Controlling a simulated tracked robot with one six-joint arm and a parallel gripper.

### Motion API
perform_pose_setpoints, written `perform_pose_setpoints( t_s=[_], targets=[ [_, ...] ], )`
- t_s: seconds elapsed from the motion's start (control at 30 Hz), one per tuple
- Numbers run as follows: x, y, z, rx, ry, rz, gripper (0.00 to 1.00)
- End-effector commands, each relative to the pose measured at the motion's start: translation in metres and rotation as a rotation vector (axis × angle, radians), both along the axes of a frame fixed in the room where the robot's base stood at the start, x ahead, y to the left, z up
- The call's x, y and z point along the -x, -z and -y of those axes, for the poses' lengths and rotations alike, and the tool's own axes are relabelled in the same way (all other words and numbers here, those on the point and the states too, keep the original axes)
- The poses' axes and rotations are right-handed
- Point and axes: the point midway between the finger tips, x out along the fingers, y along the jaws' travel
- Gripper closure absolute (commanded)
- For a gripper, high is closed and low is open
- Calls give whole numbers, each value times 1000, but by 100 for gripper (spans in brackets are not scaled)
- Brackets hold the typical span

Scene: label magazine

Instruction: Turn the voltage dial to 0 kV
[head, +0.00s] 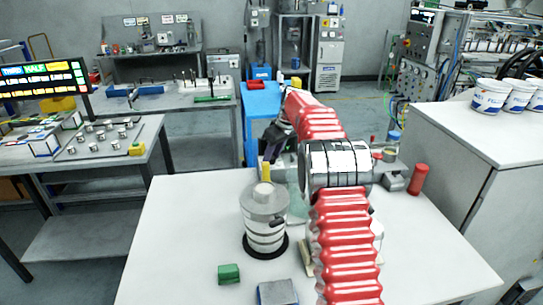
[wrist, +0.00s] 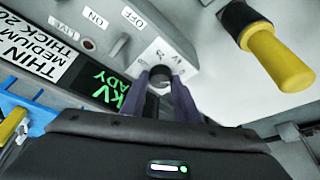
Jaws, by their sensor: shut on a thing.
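In the wrist view, the voltage dial is a small dark round knob (wrist: 160,73) on a pale scale plate (wrist: 175,57) with printed numbers, one of them "25". My gripper (wrist: 160,82) has its two dark purple fingers closed on either side of the knob. The fingers cover part of the dial, and I cannot tell which number it points to. A display (wrist: 107,86) with green "KV" and "READY" text lies beside it, partly covered by the left finger. In the head view, my gripper (head: 277,140) is partly hidden by my red arm, and the dial cannot be seen.
A yellow-ended handle (wrist: 277,55) sticks out right of the dial. A toggle switch (wrist: 118,46) with ON and OFF labels is to its left. In the head view, a lidded metal canister (head: 264,225), a green block (head: 229,273) and a red cylinder (head: 418,179) stand on the white table (head: 180,235).

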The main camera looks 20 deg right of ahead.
Motion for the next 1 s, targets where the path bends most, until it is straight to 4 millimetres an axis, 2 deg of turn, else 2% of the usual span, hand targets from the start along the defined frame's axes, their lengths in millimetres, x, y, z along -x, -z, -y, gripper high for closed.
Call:
perform_pose_setpoints(
  t_s=[0.33,0.37,0.6,0.87,1.0],
  targets=[
    [0,0,0,2,-2,2,94],
    [0,-1,0,1,-1,2,70],
    [0,0,0,1,-2,0,54],
    [0,-1,0,0,-1,0,54],
    [2,-7,1,0,-1,1,54]
  ],
)
